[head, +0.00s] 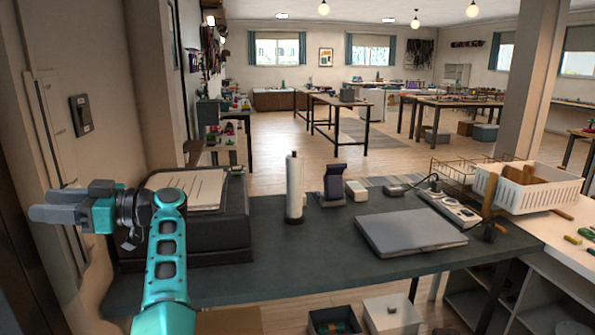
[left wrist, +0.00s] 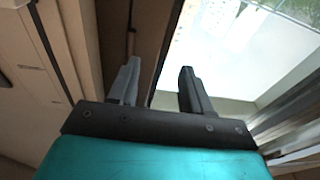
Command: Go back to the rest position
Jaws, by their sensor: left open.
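My left gripper (head: 52,206) is at the left of the head view, pointing left toward the wall, left of the dark box on the desk. It holds nothing that I can see. In the left wrist view its two grey fingers (left wrist: 157,85) stand apart with nothing between them. My right gripper is in neither view.
A dark desk (head: 320,240) bears a black box (head: 225,225) with papers on top, a white bottle (head: 294,188), a closed laptop (head: 409,231) and a power strip (head: 449,208). A white basket (head: 529,189) stands at right. A wall with a switch (head: 81,115) is close at left.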

